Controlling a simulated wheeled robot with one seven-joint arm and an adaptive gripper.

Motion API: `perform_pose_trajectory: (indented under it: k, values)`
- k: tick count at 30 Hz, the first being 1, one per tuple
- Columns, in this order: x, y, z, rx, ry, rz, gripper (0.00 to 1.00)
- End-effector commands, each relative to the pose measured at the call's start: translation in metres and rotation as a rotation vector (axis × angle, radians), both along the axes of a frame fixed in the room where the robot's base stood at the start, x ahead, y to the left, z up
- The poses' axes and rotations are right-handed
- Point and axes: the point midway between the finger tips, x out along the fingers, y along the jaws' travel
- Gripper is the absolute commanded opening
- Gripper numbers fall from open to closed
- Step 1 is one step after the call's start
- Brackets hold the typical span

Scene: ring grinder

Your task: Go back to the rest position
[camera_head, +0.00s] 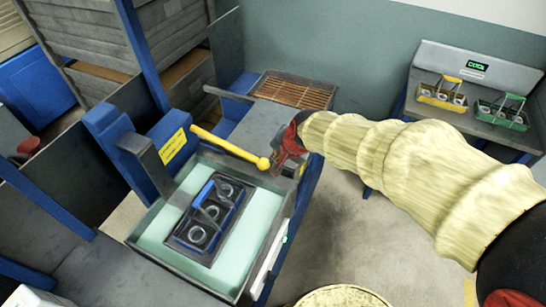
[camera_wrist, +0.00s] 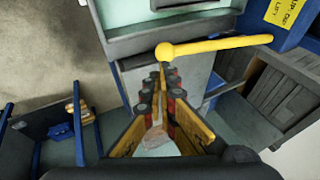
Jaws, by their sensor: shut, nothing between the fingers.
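My gripper (camera_head: 287,158) is shut and empty at the end of my yellow-sleeved arm. It is close to the ball end of the yellow lever (camera_head: 229,147); I cannot tell if they touch. In the wrist view the fingers of my gripper (camera_wrist: 161,76) meet just below the ball of the lever (camera_wrist: 220,44). The grinder's pale green basin (camera_head: 170,224) holds a dark rack (camera_head: 210,215) with a blue edge and several rings.
A side table (camera_head: 480,132) at the right carries a yellow rack (camera_head: 441,95) and a green rack (camera_head: 503,115). A brown grate (camera_head: 292,93) lies behind the grinder. Blue posts and grey panels stand at the left. Floor (camera_head: 345,235) is clear right of the grinder.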

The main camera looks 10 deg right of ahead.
Motion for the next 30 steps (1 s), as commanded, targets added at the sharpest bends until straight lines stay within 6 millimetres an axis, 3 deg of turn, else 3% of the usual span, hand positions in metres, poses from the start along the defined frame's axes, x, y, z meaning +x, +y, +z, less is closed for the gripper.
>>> perform_pose_trajectory:
  k: [6,17,20,22,30]
  values:
    - [-0.009,-0.004,0.013,0.0,0.001,-0.001,0.0]
    - [-0.017,-0.004,0.009,-0.041,0.019,0.075,0.0]
    - [-0.042,-0.007,-0.006,-0.1,0.08,0.182,0.0]
    - [-0.067,-0.012,-0.004,-0.148,0.113,0.276,0.0]
    - [-0.159,-0.048,0.043,-0.321,0.133,0.555,0.0]
